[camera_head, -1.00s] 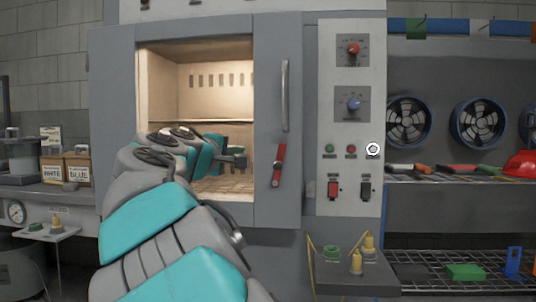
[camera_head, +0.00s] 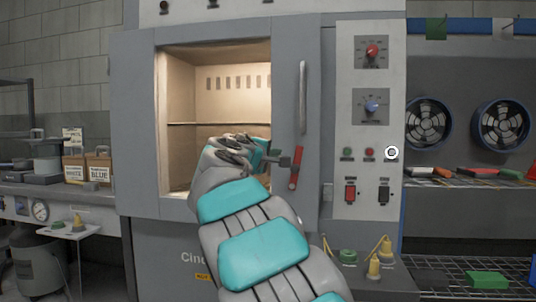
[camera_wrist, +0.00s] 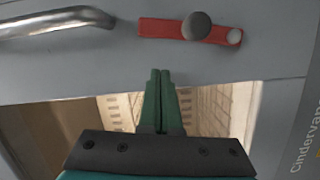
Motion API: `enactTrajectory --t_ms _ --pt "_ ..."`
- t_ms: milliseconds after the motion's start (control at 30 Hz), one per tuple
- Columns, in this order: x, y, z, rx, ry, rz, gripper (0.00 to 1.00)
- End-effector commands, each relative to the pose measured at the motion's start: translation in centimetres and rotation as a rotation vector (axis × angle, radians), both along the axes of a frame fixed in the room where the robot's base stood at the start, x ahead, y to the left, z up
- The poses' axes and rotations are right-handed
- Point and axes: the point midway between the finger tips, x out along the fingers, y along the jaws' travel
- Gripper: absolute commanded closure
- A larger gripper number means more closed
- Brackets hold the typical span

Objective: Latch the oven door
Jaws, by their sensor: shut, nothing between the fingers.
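The grey oven door (camera_head: 287,75) has a large window onto a lit chamber. Whether it sits flush with its frame I cannot tell. The red latch handle (camera_head: 296,167) is on the door's right side, nearly upright with a slight tilt. In the wrist view the red latch handle (camera_wrist: 166,29) lies across the top, with a round grey knob (camera_wrist: 197,25) and a pale disc at its right end. My gripper (camera_head: 287,161) is at the latch's left in the head view. In the wrist view my gripper's green fingers (camera_wrist: 160,72) are together and empty, short of the latch.
A vertical metal door handle (camera_head: 302,98) is above the latch. A control panel (camera_head: 371,135) with knobs and switches is to the right. A small shelf with yellow fittings (camera_head: 374,266) is below it. A bench with boxes (camera_head: 98,166) is at left.

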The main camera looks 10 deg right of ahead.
Motion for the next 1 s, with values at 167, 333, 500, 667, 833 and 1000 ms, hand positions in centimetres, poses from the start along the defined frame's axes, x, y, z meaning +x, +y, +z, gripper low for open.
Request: enactTrajectory --t_ms 167,333,500,667,833,1000 --pt "-0.6 -1.6 -0.3 0.001 0.0 -0.004 1.0" --pt "-0.9 -2.6 -0.6 0.001 0.001 -0.001 1.0" --pt "-1.0 -2.8 -0.6 0.001 -0.001 0.0 1.0" --pt "-1.0 -2.8 -0.6 0.001 -0.001 0.0 1.0" --pt "-1.0 -2.9 -0.6 0.006 -0.001 -0.001 1.0" --pt "-1.1 -3.1 -0.6 0.033 -0.011 -0.001 1.0"
